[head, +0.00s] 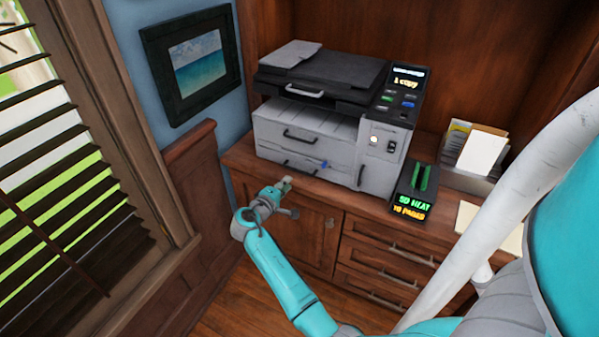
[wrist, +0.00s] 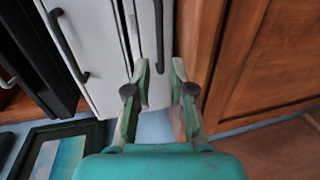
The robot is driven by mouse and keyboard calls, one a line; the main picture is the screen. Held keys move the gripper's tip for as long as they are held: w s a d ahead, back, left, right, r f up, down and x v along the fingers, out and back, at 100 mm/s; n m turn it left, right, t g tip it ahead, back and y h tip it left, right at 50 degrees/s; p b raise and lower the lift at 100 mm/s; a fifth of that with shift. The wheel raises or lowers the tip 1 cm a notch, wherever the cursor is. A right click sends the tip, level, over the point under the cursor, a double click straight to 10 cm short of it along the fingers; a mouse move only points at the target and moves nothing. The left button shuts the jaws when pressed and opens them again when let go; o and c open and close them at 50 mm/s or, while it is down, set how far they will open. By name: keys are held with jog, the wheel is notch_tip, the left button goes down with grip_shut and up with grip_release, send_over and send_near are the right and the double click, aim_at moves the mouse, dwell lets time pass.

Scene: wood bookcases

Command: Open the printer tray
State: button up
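A grey and black printer (head: 385,160) stands on the wooden cabinet top. Its front has an upper tray panel with a dark handle (head: 300,136) and a lower tray panel with another dark handle (head: 299,166); both look shut. My gripper (head: 287,183) is in front of and below the lower panel, apart from it. In the wrist view, my gripper (wrist: 158,68) is open with nothing between its fingertips. The lower handle (wrist: 159,35) lies just beyond the gap between them, and the upper handle (wrist: 66,45) is to the left.
A small blue piece (head: 324,164) shows on the lower front. A dark box with green and yellow lettering (head: 409,195) stands right of the printer, near a paper holder (head: 470,178). Cabinet doors and drawers (head: 375,272) are below. A framed picture (head: 196,62) hangs left.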

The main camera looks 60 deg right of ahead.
aim_at(299, 171)
jog(key=x, duration=1)
jog(key=shift+w+d, duration=0.1)
jog(key=shift+d, duration=0.15)
grip_shut()
